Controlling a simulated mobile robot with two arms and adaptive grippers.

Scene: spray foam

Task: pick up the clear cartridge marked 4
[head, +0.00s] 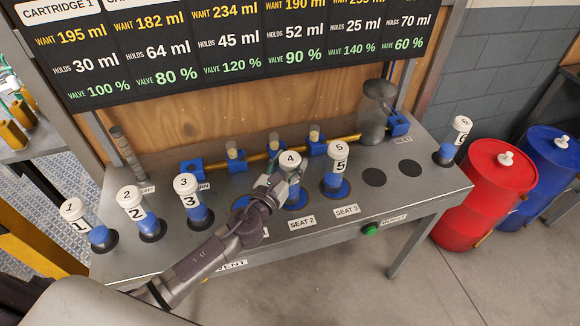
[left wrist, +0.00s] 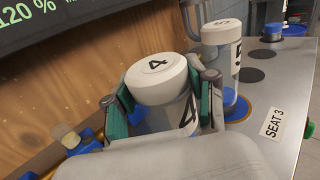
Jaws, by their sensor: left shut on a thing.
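The clear cartridge marked 4 (head: 290,163) has a white cap and blue contents low down. It stands upright, or close to it, at the seat labelled SEAT 2 on the metal bench. My left gripper (head: 282,180) is shut around it just below the cap. In the left wrist view the cap of cartridge 4 (left wrist: 156,72) sits between the two green-padded fingers of my left gripper (left wrist: 165,100). Its lower part is hidden there by the gripper. I cannot tell whether its base touches the seat. My right gripper is not in view.
Cartridge 5 (head: 337,165) stands close on the right at SEAT 3. Cartridges 1 (head: 85,224), 2 (head: 139,212) and 3 (head: 191,198) stand at left, cartridge 6 (head: 455,138) at far right. Brass pipe with blue valves (head: 314,143) runs behind. Dark empty spots (head: 374,177) lie right of cartridge 5.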

